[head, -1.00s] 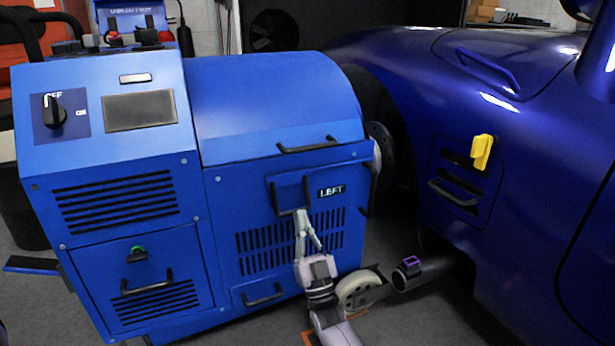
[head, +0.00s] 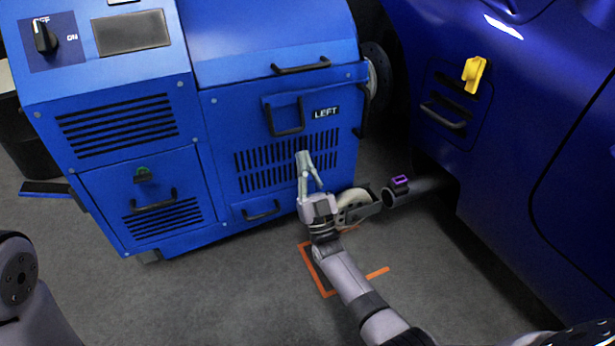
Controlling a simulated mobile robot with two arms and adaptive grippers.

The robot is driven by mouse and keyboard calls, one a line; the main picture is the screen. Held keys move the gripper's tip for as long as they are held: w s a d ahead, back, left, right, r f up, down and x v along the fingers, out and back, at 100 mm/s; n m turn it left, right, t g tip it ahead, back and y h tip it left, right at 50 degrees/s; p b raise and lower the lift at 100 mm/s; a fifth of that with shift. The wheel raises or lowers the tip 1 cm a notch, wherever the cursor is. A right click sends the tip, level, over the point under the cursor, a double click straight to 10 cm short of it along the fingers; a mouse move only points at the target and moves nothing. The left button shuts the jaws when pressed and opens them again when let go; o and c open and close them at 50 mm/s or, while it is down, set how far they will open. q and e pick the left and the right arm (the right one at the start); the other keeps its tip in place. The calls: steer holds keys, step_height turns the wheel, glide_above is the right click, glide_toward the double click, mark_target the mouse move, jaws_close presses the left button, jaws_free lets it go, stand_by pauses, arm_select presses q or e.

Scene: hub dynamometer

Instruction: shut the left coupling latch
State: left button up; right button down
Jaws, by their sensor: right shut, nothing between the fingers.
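The black U-shaped handle (head: 287,132) beside the LEFT label (head: 326,113) is on the front of the blue machine (head: 230,100); I take it for the left coupling latch. It hangs from a small blue plate, and I cannot tell whether it is latched. My right gripper (head: 304,156) is shut and empty, pointing up in front of the slotted vent. Its fingertips are just below and right of the handle and look apart from it. My left gripper is out of view.
Another black handle (head: 303,66) is above and one (head: 262,210) is low on the machine. The blue car (head: 530,130) stands at right. Open floor (head: 190,300) is at lower left.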

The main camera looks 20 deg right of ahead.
steer(key=shift+s+f, duration=0.25)
steer(key=shift+f, duration=0.5)
steer(key=shift+s+f, duration=0.2)
steer(key=shift+f, duration=0.6)
steer(key=shift+s+f, duration=0.25)
steer(key=shift+f, duration=0.5)
